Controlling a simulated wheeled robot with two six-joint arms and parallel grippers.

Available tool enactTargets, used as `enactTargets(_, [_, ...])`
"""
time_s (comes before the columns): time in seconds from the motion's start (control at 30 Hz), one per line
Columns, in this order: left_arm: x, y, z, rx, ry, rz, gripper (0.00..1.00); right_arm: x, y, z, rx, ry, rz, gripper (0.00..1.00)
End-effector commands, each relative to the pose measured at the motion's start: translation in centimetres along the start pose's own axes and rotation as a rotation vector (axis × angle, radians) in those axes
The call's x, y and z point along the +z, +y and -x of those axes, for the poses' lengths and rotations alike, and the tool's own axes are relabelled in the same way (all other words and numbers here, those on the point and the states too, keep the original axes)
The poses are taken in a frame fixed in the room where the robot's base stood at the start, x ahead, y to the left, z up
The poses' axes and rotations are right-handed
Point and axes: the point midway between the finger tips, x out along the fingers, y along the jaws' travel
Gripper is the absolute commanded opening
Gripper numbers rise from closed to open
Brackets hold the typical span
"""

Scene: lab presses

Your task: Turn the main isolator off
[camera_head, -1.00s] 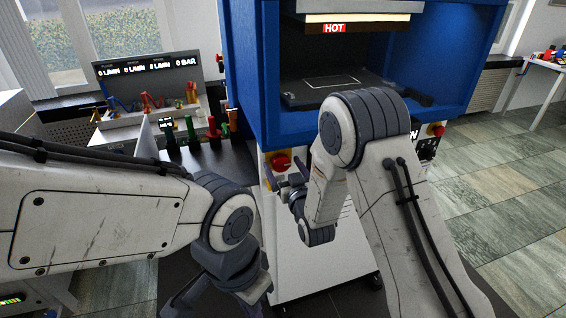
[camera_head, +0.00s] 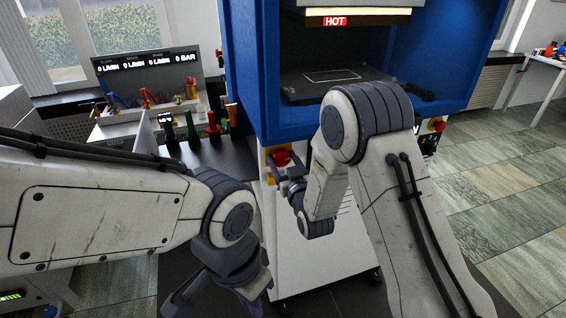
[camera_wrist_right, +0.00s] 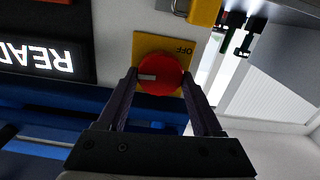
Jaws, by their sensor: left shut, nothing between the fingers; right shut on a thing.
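The main isolator is a red round knob (camera_head: 281,157) on a yellow plate, low on the front of the blue press. In the right wrist view the knob (camera_wrist_right: 160,74) has a pale mark pointing left, and the yellow plate (camera_wrist_right: 147,43) carries an upside-down "OFF" label at its upper right. My right gripper (camera_head: 284,168) is shut on the knob, with one finger on each side of it in the right wrist view (camera_wrist_right: 159,78). My left gripper (camera_head: 213,298) is shut and empty, low in the head view, partly cut off by the bottom edge.
The press (camera_head: 245,75) shows a lit "HOT" sign (camera_head: 335,21) above its dark platen. A lit display (camera_wrist_right: 40,55) is beside the knob in the wrist view. A bench with gauges (camera_head: 148,75) and coloured handles (camera_head: 190,125) stands left. Tiled floor (camera_head: 500,200) is open at right.

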Motion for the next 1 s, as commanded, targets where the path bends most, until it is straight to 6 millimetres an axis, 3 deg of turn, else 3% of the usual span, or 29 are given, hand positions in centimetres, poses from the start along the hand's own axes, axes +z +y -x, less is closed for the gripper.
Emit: enactTargets(1.0, [0.5, -0.7, -10.1, 0.0, 0.0, 0.0, 0.0, 0.6, -0.6, 0.0, -0.001, 0.005, 0.913, 0.12])
